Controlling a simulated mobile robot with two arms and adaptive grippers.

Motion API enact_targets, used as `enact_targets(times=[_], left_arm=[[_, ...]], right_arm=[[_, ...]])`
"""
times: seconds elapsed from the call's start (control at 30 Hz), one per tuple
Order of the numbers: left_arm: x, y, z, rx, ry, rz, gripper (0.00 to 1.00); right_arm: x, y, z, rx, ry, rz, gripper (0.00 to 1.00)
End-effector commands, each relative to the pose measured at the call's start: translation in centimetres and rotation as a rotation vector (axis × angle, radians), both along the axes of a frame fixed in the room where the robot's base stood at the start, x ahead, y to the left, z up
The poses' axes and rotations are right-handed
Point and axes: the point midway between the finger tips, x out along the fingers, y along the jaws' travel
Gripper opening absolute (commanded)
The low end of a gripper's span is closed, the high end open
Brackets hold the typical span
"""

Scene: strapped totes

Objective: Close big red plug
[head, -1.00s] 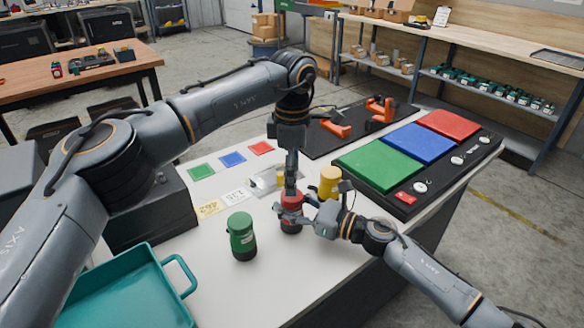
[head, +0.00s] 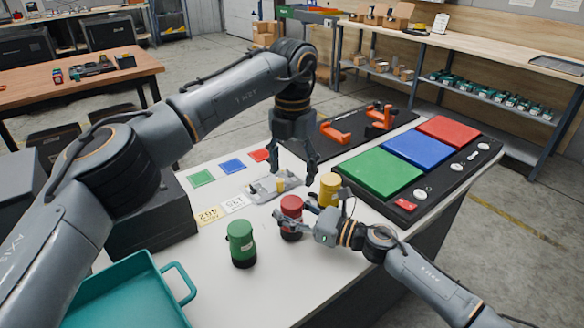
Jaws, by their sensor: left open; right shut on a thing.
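The big red plug (head: 291,204) stands upright on the white table, with a red upper part and a dark lower part. My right gripper (head: 306,217) reaches in from the right and is shut on it at about mid-height, partly covering its right side. My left gripper (head: 298,176) hangs above and behind the plug, pointing down, open and empty. It is clear of the plug's top.
A green plug (head: 241,242) stands left of the red one, and a yellow plug (head: 329,188) stands behind right. A teal tray (head: 181,284) is at front left. A black board with coloured pads (head: 380,171) lies at right.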

Motion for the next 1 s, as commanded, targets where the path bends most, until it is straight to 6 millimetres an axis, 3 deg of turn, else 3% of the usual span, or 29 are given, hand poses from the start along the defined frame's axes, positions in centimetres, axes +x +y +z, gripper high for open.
enact_targets(times=[0.23,0.7,1.0], left_arm=[[0.0,0.0,-1.0,0.000,0.002,-0.001,0.68],[0.0,0.1,-7.3,0.001,0.001,-0.001,0.68],[0.0,0.1,-8.1,0.000,0.000,-0.001,0.68]], right_arm=[[0.0,0.0,-0.1,-0.002,0.001,-0.001,0.00],[0.0,0.0,-0.1,-0.002,0.001,-0.001,0.00],[0.0,0.0,-0.1,-0.002,0.001,-0.001,0.00]])
